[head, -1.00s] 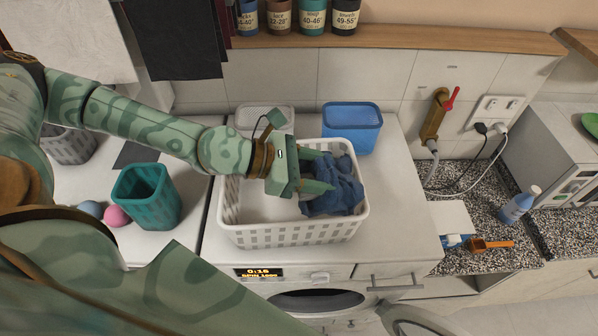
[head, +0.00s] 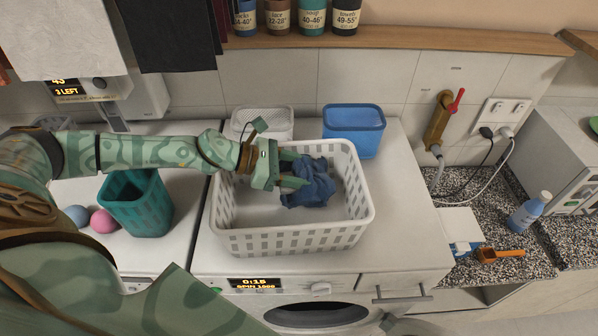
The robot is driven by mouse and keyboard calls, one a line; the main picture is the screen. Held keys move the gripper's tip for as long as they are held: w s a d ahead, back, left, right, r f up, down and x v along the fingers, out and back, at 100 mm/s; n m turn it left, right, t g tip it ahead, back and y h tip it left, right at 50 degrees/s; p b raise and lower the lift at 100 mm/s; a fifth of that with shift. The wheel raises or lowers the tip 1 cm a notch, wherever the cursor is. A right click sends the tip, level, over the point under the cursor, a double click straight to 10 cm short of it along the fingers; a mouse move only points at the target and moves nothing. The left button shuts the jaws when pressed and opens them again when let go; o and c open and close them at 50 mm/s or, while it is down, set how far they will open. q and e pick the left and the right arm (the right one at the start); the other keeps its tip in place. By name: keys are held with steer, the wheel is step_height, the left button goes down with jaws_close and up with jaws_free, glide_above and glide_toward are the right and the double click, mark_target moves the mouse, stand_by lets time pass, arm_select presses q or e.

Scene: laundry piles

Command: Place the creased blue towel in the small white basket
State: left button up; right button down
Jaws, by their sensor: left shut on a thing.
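The creased blue towel (head: 312,188) is bunched up within the large white slatted basket (head: 292,241), near its middle. My left gripper (head: 292,170) reaches in from the left and is shut on the towel's left side. I cannot tell whether the towel hangs clear of the basket floor. The small white basket (head: 262,122) stands behind the large one, to the upper left of the towel; it looks empty, though its front is partly hidden by my left gripper and the large basket. My right gripper is not in view.
A blue bin (head: 353,130) stands right of the small basket. A teal bin (head: 137,203) and two balls, one pink (head: 103,221), are on the left. A shelf with jars (head: 312,15) runs above. The white top right of the large basket is clear.

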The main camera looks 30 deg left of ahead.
arm_select(q)
steer(key=shift+f, duration=0.35)
steer(key=shift+f+b, duration=0.5)
steer(key=shift+b, duration=0.1)
steer(key=shift+f, duration=0.1)
steer(key=o, duration=1.1)
steer(key=shift+c, duration=0.2)
